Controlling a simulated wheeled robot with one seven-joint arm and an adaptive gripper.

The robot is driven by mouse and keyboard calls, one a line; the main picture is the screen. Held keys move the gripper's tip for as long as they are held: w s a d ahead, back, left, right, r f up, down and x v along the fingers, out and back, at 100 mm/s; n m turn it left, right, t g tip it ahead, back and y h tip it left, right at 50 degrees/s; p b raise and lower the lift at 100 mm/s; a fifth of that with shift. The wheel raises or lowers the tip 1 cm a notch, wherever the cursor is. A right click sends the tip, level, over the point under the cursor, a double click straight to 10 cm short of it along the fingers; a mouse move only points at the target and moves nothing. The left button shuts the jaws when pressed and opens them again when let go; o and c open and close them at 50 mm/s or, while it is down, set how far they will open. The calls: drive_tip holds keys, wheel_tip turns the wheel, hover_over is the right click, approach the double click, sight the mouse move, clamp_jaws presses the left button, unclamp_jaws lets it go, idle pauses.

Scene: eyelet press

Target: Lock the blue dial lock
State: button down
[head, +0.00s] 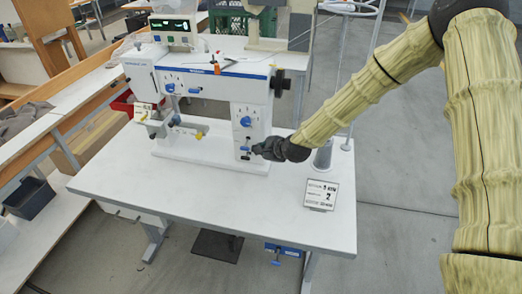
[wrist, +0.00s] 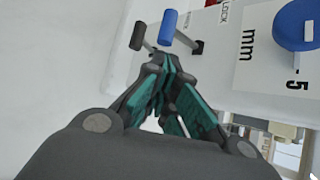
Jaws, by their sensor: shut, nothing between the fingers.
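The white eyelet press (head: 215,95) stands on the table. A blue dial (head: 246,121) is on its right column, and part of it shows at the right edge of the wrist view (wrist: 295,24). Beside the dial, a small blue lever (wrist: 168,24) and a black lever (wrist: 138,36) stick out from the panel, near printed "LOCK" lettering (wrist: 222,12). My gripper (head: 258,150) is shut and empty, just right of the column. In the wrist view its fingertips (wrist: 163,62) are close to the bases of both levers; I cannot tell whether they touch.
The white table (head: 210,209) is mostly clear in front of the press. A small sign (head: 321,194) and a grey cone (head: 323,156) stand on its right side. A dark bin (head: 29,197) is at the left.

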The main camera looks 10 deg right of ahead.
drive_tip(key=shift+a+r, duration=0.1)
drive_tip(key=shift+r, duration=0.1)
idle(0.5)
drive_tip(key=shift+r+p, duration=0.4)
drive_tip(key=shift+r, duration=0.25)
drive_tip(key=p+v, duration=0.3)
drive_tip(key=v, duration=0.7)
drive_tip(key=shift+w+r+p, duration=0.3)
drive_tip(key=shift+w, duration=0.05)
